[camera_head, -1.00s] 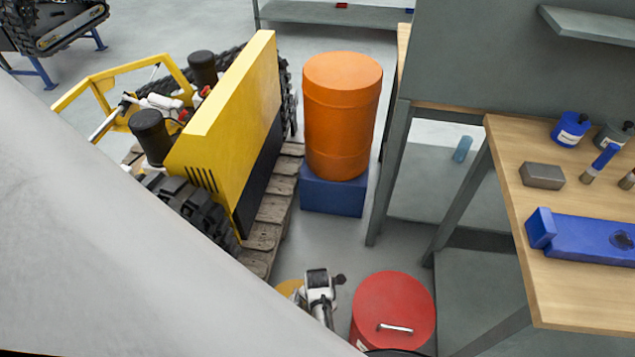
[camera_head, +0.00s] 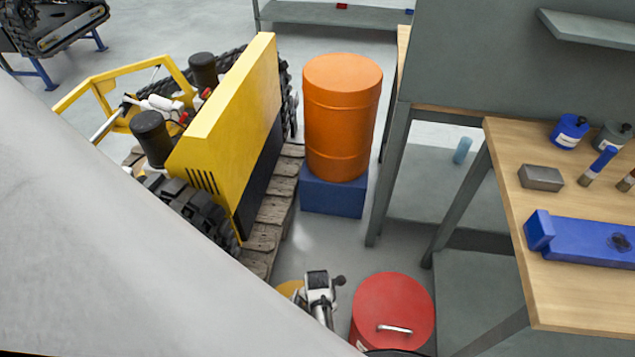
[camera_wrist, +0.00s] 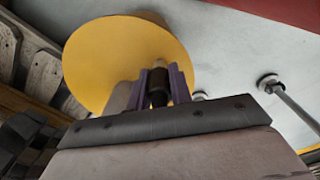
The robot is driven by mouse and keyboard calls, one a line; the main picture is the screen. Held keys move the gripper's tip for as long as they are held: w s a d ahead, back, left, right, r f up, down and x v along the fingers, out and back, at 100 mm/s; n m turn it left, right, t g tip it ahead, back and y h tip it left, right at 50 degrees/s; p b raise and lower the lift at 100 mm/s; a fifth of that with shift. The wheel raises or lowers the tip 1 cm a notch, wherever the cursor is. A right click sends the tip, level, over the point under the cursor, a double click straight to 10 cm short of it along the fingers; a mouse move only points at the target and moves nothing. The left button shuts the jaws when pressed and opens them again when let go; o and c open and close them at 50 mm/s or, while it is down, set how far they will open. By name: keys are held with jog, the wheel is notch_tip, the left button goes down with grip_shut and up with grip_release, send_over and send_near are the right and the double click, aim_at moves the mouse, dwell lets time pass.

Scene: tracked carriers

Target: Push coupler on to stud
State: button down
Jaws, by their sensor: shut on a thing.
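In the wrist view my gripper (camera_wrist: 160,72) has its two purple fingers close together around a dark, short cylindrical piece (camera_wrist: 158,92), perhaps the coupler. Its far end is hard to make out against the yellow disc behind it. A rod with a round, dark-centred end (camera_wrist: 268,81) shows at the right of the wrist view, apart from the fingers. I cannot tell whether it is the stud. In the head view the yellow tracked carrier (camera_head: 225,115) stands on a wooden pallet at the left. My fingers and the held piece cannot be made out there.
A yellow disc (camera_wrist: 125,60) lies beyond my fingers. An orange drum (camera_head: 343,115) stands on a blue block (camera_head: 332,195). A red drum (camera_head: 393,305) stands at the bottom. A wooden-topped bench (camera_head: 560,300) with a blue vice (camera_head: 585,240) is at the right.

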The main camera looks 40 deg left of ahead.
jog(key=shift+f, duration=0.35)
dwell(0.3)
jog(key=c, duration=1.2)
grip_release()
notch_tip(320, 180, up, 14)
jog(key=shift+f+p, duration=0.1)
jog(key=shift+p, duration=0.2)
